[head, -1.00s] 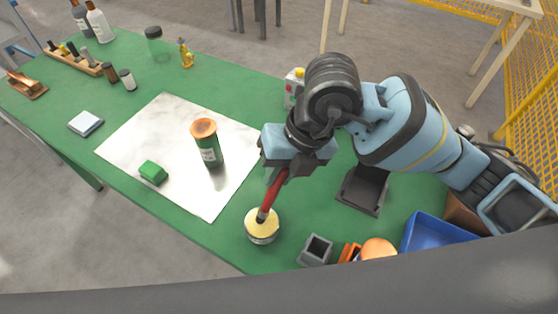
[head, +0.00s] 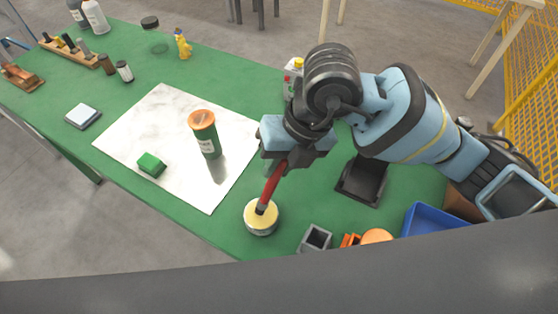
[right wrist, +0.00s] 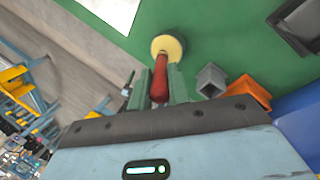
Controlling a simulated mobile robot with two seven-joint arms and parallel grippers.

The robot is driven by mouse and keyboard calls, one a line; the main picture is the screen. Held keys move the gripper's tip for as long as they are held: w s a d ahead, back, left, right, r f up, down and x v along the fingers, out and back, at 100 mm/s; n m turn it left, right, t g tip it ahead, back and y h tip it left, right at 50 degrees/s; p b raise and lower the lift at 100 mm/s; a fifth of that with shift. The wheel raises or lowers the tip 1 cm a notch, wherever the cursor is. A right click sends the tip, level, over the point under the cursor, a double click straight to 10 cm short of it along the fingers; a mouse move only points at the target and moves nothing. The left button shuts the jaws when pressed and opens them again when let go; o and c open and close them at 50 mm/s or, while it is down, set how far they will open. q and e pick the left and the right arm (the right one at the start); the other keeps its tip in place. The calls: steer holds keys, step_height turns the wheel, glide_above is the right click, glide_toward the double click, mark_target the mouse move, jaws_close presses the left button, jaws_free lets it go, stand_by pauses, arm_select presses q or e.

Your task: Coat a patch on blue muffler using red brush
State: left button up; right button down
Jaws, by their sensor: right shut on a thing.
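The red brush (head: 270,190) is held in my right gripper (head: 277,168) by its handle. It slants down, with its lower end at a round tin with a pale yellow top (head: 262,230). How deep the bristles sit in the tin is hidden. In the right wrist view the red handle (right wrist: 160,80) lies between the fingers, with the yellow tin (right wrist: 168,42) beyond. No blue muffler is clear. A dark green cylinder with an orange top (head: 206,143) stands upright on a white sheet (head: 140,125), left of the gripper. My left gripper is out of view.
A green block (head: 151,165) lies on the sheet. Near the tin are a grey square holder (head: 315,238), orange items (head: 376,237), a black tray (head: 362,180) and a blue bin (head: 430,220). Bottles and a wooden rack (head: 70,54) stand at the far left.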

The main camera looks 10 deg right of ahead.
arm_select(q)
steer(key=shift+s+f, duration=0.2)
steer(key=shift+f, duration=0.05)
arm_select(e)
steer(key=shift+f, duration=0.55)
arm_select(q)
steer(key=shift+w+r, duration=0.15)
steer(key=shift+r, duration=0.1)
arm_select(e)
steer(key=shift+f, duration=0.15)
stand_by(1.9)
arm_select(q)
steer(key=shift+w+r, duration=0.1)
arm_select(e)
steer(key=shift+r+p, duration=2.1)
steer(key=shift+r, duration=1.6)
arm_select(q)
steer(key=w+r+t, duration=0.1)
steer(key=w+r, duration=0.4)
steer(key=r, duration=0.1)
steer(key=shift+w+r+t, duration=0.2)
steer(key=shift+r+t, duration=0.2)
arm_select(e)
steer(key=shift+f, duration=0.1)
